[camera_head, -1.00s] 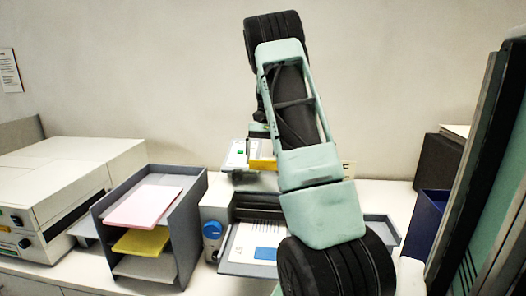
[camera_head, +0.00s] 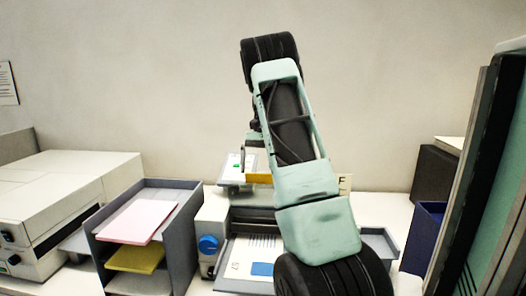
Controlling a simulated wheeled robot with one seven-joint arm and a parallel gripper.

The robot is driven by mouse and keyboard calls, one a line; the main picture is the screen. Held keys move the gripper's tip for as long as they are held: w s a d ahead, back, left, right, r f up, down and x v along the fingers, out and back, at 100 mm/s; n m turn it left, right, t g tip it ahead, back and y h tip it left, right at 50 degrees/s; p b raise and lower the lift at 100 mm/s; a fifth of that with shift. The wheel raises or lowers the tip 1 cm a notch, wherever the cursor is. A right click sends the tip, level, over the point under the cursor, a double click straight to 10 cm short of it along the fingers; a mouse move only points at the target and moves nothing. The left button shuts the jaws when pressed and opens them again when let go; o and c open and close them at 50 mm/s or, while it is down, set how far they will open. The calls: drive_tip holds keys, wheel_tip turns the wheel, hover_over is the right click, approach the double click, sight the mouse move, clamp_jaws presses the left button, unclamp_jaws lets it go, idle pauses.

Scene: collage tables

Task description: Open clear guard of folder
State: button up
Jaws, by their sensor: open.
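The folder (camera_head: 209,244) is a pale machine with a blue knob on its left side, standing on the counter beyond my arm. A printed sheet with a blue block (camera_head: 262,268) lies on its grey front tray. Its upper part shows a green button and a yellow piece. I cannot make out the clear guard; my arm covers much of the folder's middle and right. My gripper (camera_head: 243,159) is mostly hidden behind my arm; only a thin dark finger-like part shows, by the folder's top. Contact cannot be seen.
A grey tray stack (camera_head: 184,232) with pink and yellow paper stands left of the folder. A large pale machine (camera_head: 60,195) is farther left. A dark blue bin (camera_head: 425,238) and a black box (camera_head: 433,175) stand at the right. Bare counter (camera_head: 385,208) shows between.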

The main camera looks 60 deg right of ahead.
drive_tip(key=b+v, duration=0.2)
drive_tip(key=v, duration=0.8)
drive_tip(key=shift+d, duration=0.1)
idle(0.4)
